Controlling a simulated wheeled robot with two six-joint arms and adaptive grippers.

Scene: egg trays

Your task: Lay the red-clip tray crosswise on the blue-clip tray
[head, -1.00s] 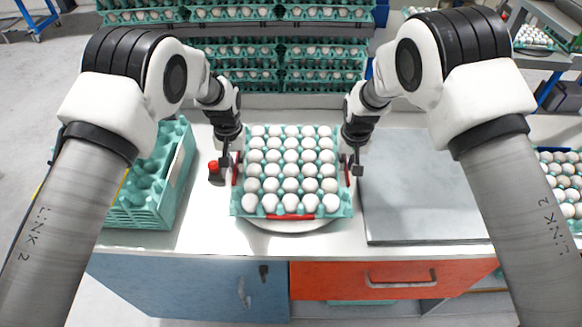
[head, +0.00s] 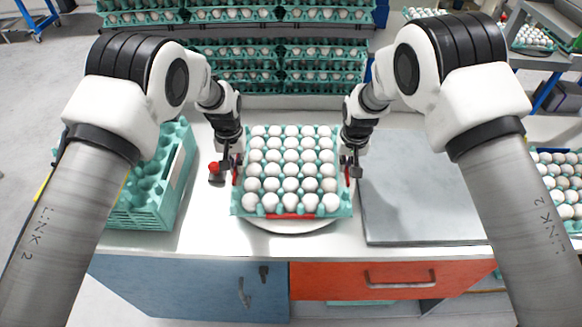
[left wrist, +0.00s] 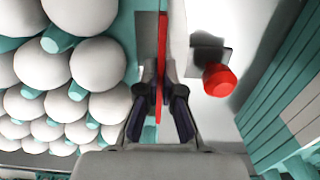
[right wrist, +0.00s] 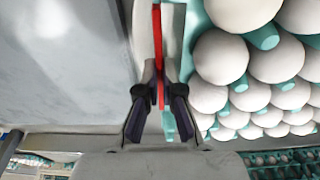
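The red-clip tray (head: 243,212) is teal, full of white eggs, and sits over a round white plate (head: 290,228) at the middle of the bench. Red clips show on its left, right and front sides. My left gripper (head: 235,165) is at its left side; in the left wrist view its fingers (left wrist: 159,92) are shut on the upright red clip (left wrist: 162,55). My right gripper (head: 348,165) is at its right side; in the right wrist view its fingers (right wrist: 161,78) are shut on the other red clip (right wrist: 158,40). I see no blue clip, so I cannot pick out the blue-clip tray.
A stack of empty teal trays (head: 150,190) stands at the left. A red button (head: 214,167) is close beside my left gripper. A grey slab (head: 420,190) lies right of the tray, its top clear. Racks of egg trays (head: 285,70) stand behind the bench.

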